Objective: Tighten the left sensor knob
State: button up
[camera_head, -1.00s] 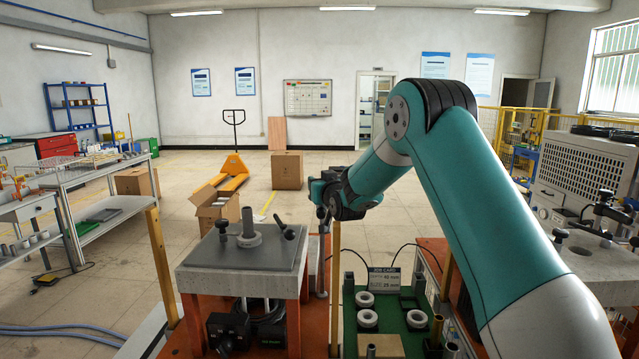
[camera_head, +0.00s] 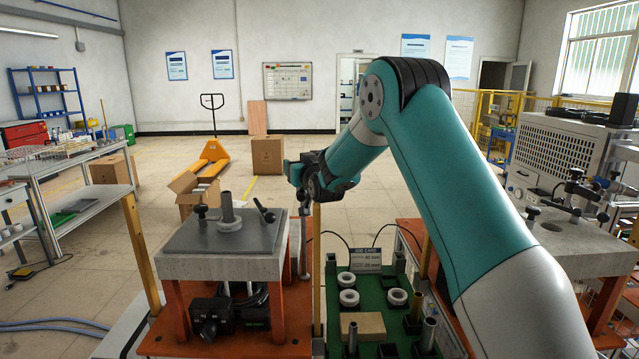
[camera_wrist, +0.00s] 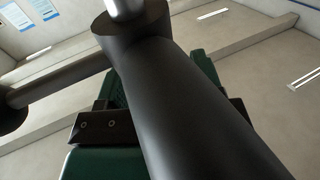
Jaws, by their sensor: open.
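Small black knobs stand on the right-hand grey bench: a left one (camera_head: 533,213) and another (camera_head: 603,217), beside a black clamp assembly (camera_head: 574,180). I cannot tell for sure which is the left sensor knob. My gripper (camera_head: 295,172) is far left of these knobs, raised above the orange table. It is open. In the wrist view, a large dark T-shaped part (camera_wrist: 190,95) with a side bar and a bright metal top passes in front of my gripper (camera_wrist: 165,90) and hides much of it. I cannot tell whether they touch.
A grey plate (camera_head: 185,238) with a post and black handles stands left. A thin metal post (camera_head: 303,245) rises below my gripper. A green tray (camera_head: 375,318) holds white rings and short tubes. The heater cabinet (camera_head: 570,150) stands at right.

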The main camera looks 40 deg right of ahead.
jog(key=shift+d+n+y, duration=0.1)
jog(key=shift+n+y, duration=0.2)
jog(key=shift+y, duration=0.2)
